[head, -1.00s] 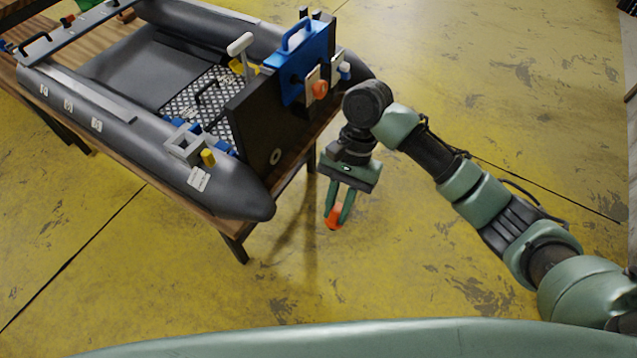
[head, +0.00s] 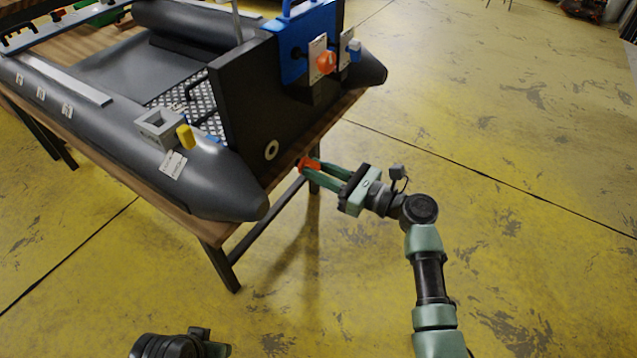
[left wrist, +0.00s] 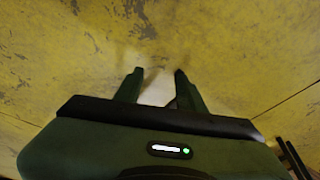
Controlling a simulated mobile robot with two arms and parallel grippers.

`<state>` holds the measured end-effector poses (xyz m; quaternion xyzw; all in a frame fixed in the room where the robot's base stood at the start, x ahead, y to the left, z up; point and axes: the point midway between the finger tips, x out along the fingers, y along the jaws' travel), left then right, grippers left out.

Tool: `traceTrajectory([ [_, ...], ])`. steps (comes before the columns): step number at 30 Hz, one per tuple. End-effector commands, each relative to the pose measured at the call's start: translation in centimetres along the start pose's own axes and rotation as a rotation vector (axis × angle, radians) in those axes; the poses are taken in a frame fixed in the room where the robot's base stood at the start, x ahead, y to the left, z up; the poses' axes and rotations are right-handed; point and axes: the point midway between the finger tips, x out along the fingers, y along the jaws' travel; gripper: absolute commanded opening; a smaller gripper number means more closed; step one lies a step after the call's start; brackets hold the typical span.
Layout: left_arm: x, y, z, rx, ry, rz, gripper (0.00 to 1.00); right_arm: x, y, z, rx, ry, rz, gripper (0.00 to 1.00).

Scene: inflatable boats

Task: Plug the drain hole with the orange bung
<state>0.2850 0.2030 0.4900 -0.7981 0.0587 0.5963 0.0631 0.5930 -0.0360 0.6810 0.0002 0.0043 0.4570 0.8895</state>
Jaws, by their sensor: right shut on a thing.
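My right gripper (head: 318,168) is shut on the orange bung (head: 308,164) and holds it near the table edge, to the right of the boat's dark transom (head: 240,90). The drain hole (head: 271,150) is a pale ring with a dark centre low on the transom. The bung is to the right of the ring and apart from it in the picture. My left arm shows at the bottom of the head view, but its fingers are hidden there. In the left wrist view the left gripper (left wrist: 158,76) has its fingers apart, with only floor between them.
The grey inflatable boat (head: 100,135) rests on a wooden table (head: 190,222). A blue clamp-like unit (head: 293,60) with an orange knob (head: 326,62) is mounted on the transom. A grey block (head: 158,128) and yellow piece (head: 185,136) sit on the near tube. Floor to the right is clear.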

Motion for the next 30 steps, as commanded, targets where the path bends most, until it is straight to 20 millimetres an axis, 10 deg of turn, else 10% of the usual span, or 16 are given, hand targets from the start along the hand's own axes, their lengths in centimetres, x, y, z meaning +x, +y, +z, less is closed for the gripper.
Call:
traceTrajectory([
  [30,-3.5,-0.1,0.2,-0.003,0.025,-0.004,0.40,4.3,-0.1,-0.3,-0.003,-0.008,-0.006,0.00],
])
